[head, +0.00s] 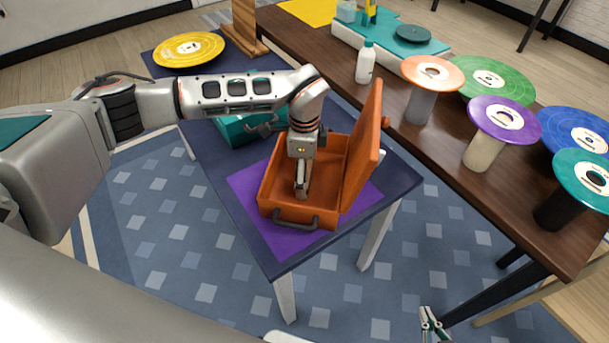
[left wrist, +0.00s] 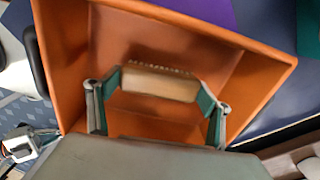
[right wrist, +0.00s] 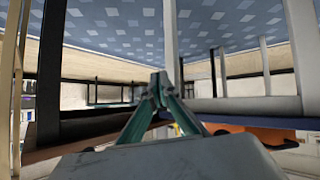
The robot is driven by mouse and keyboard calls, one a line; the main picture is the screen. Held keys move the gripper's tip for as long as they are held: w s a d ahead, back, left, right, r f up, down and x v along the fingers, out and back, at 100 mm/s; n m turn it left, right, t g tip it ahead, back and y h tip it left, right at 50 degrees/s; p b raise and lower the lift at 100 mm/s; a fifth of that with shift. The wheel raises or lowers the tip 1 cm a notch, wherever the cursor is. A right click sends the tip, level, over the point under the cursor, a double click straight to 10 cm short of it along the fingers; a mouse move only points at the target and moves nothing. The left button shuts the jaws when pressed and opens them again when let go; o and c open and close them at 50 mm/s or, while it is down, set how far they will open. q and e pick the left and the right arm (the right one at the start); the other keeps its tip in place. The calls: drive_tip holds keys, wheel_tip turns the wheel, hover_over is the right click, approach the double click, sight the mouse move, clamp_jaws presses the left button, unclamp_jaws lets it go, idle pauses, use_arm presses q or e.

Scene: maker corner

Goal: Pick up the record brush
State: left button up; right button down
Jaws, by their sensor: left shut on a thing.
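The record brush (left wrist: 158,84) is a pale wooden block with a row of bristles along one edge. In the left wrist view it lies between the two green-and-grey fingers of my left gripper (head: 302,190), which is shut on it. The gripper reaches down inside the open orange case (head: 333,192). In the head view the gripper hides the brush, and I cannot tell whether the brush touches the case floor.
The case stands on a purple mat (head: 250,220) on a dark blue table (head: 400,178), its lid raised on the right. A teal case (head: 238,130) sits behind it. A brown bench (head: 400,145) on the right holds records on stands and a white bottle (head: 365,65).

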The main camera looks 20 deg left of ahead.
use_arm(q)
wheel_tip(320, 180, up, 20)
drive_tip(key=p, duration=0.2)
idle(0.4)
drive_tip(key=o, duration=0.5)
drive_tip(key=c, duration=0.4)
drive_tip(key=shift+o, duration=0.2)
